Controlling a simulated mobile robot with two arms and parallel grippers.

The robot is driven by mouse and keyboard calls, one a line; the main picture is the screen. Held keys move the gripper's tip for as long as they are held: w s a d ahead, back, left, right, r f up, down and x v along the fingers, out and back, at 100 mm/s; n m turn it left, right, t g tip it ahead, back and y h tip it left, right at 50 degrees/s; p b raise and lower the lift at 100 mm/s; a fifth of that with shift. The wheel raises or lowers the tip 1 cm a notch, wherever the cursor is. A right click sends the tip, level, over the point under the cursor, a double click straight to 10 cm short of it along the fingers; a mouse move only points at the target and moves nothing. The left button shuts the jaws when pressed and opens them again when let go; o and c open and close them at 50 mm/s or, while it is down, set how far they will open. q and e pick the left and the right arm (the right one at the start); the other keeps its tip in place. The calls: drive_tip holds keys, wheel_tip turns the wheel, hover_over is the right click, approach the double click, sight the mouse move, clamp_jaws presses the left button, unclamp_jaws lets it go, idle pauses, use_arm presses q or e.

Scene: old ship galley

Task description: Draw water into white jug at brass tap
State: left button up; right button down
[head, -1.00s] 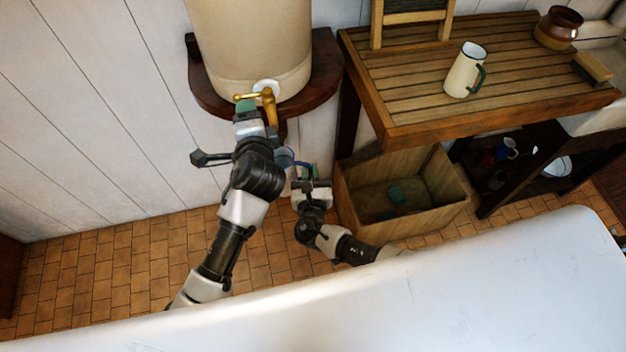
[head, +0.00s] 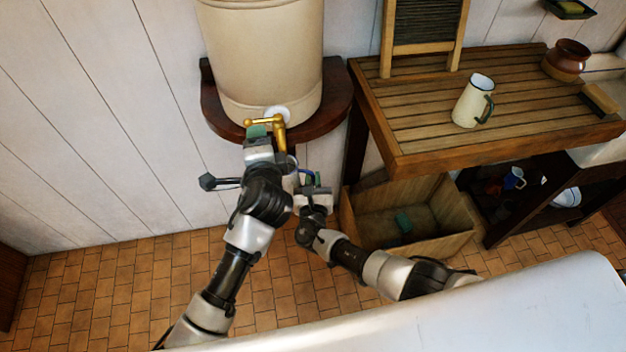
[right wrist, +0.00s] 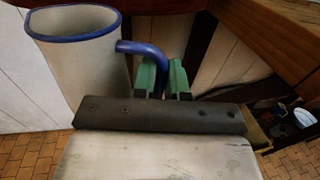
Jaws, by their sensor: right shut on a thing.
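The white jug with blue rim (right wrist: 80,70) stands out in the right wrist view, roughly upright. My right gripper (right wrist: 160,78) is shut on its blue handle (right wrist: 140,48). In the head view my right gripper (head: 314,182) is just below and right of the brass tap (head: 279,130); the jug is mostly hidden there behind my left gripper and arm. The tap sits at the bottom of a cream water tank (head: 265,60). My left gripper (head: 258,131) is at the tap's lever; its jaw gap does not show clearly. I cannot see water or the jug's bottom.
A cream jug with a green handle (head: 470,103) and a brown pot (head: 567,58) stand on the slatted wooden table (head: 430,130). A wooden crate (head: 445,240) is on the tiled floor below. A white surface (head: 480,315) crosses the foreground.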

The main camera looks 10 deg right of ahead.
use_arm(q)
drive_tip(key=shift+c, duration=0.8)
drive_tip(key=shift+w+d+r, duration=0.15)
drive_tip(key=shift+r, duration=0.1)
drive_tip(key=shift+c, duration=1.3)
drive_tip(key=d+r+m+t+h, duration=0.1)
drive_tip(key=r, duration=0.1)
drive_tip(key=w+d+r+m+t+h, duration=0.1)
drive_tip(key=d+r+m+h, duration=0.1)
drive_tip(key=w+d+r+m+t+h, duration=0.1)
drive_tip(key=d+r, duration=0.1)
drive_tip(key=shift+w+r+m+h, duration=0.1)
drive_tip(key=shift+r+m+h, duration=0.2)
drive_tip(key=shift+r+m, duration=0.1)
drive_tip(key=shift+c, duration=0.3)
drive_tip(key=s+d+r+m+g+h, duration=0.2)
drive_tip(key=d+r+m+g+h, duration=0.5)
drive_tip(key=d+m+h, duration=0.7)
drive_tip(key=m+g+y, duration=0.9)
drive_tip(key=m+y, duration=0.8)
drive_tip(key=y, duration=0.2)
approach(257, 121)
drive_tip(key=f, duration=0.2)
drive_tip(key=w+f, duration=0.1)
drive_tip(key=f, duration=0.2)
drive_tip(key=w+f, duration=0.1)
drive_tip(key=f, duration=0.2)
drive_tip(key=shift+a+f, duration=0.1)
